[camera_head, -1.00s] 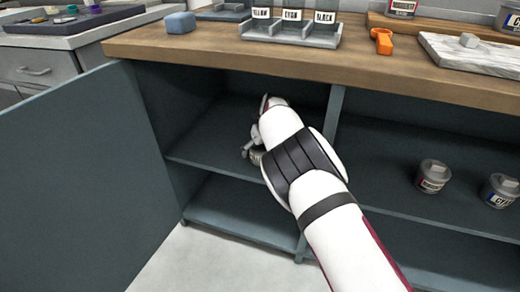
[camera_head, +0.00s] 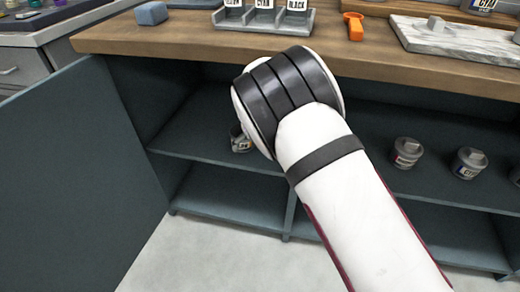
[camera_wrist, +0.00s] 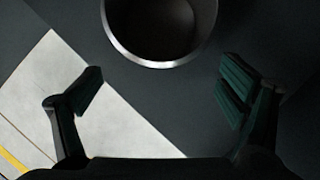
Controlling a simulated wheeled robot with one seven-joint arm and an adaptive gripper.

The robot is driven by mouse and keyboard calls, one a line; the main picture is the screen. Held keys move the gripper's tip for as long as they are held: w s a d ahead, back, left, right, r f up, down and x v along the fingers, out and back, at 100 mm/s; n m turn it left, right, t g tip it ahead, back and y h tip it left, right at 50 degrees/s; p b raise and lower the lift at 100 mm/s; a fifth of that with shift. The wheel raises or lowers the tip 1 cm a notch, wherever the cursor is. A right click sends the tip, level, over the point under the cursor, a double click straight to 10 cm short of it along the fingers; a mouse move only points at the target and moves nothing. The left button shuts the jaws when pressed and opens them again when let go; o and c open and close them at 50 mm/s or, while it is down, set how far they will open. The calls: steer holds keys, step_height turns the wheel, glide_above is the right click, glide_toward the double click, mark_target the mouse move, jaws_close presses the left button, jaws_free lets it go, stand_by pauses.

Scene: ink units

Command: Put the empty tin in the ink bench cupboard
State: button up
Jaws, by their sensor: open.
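The empty tin (camera_head: 240,139) stands on the upper shelf of the open cupboard (camera_head: 185,140), near the shelf's front edge. My arm partly hides it in the head view. In the wrist view the tin's open rim (camera_wrist: 150,62) shows at the top, with a dark, empty inside. My gripper (camera_wrist: 165,88) is open, its two fingers spread apart below the tin's rim in that view and holding nothing. In the head view the gripper is hidden behind my arm.
The cupboard door (camera_head: 75,180) stands open at the left. Lidded tins (camera_head: 407,152) stand on the shelf of the right-hand bay.

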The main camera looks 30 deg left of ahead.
steer(key=shift+s+d+p, duration=0.15)
steer(key=shift+s+d, duration=0.35)
steer(key=shift+d, duration=0.35)
steer(key=shift+s+d+p, duration=0.2)
steer(key=shift+s+d, duration=0.25)
steer(key=shift+d, duration=0.35)
steer(key=shift+s+d+p, duration=0.15)
steer(key=shift+s+d, duration=0.35)
steer(key=shift+d, duration=0.35)
